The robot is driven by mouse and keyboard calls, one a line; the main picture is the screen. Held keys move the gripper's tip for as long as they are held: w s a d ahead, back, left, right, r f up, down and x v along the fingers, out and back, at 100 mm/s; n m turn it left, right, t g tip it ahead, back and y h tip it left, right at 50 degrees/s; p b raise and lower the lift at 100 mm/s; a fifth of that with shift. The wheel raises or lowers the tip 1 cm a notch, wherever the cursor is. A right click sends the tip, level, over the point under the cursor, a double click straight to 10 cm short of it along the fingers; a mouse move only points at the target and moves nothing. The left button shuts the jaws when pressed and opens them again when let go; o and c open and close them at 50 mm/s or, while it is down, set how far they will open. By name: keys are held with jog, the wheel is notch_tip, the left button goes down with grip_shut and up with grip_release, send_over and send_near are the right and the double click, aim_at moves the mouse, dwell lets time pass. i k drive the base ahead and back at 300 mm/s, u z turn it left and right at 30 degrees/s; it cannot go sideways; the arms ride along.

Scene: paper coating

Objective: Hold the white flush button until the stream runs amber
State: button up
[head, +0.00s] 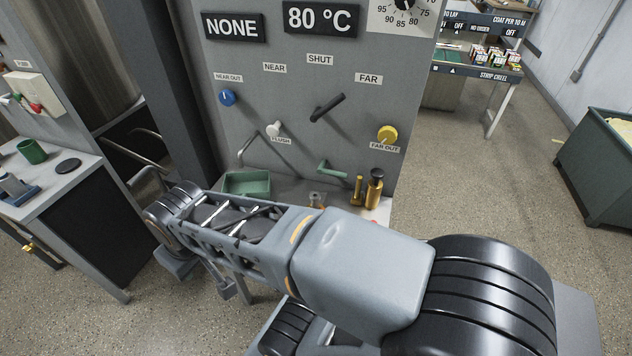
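The white flush button (274,129) sticks out of the grey upright panel (330,75), just above a small FLUSH label (281,141). Nothing is seen touching it. A thin bent grey pipe (248,146) is left of the button, above a green tray (246,184). I can make out no stream, amber or otherwise. My arm crosses the lower middle from right to left, in front of the panel's foot. I cannot make out my gripper or its fingers; the arm hides part of the ledge.
The panel carries a blue knob (227,97), a black lever (327,108), a yellow knob (387,134) and a green handle (331,168). Its displays read NONE and 80 °C. Brass fittings (375,188) stand on the ledge. A side bench (68,185) is left; floor is open right.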

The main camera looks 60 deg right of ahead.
aim_at(271, 130)
jog(key=z, duration=0.05)
jog(key=k, duration=0.55)
jog(key=u, duration=0.85)
jog(key=i, duration=0.85)
jog(key=z, duration=2.85)
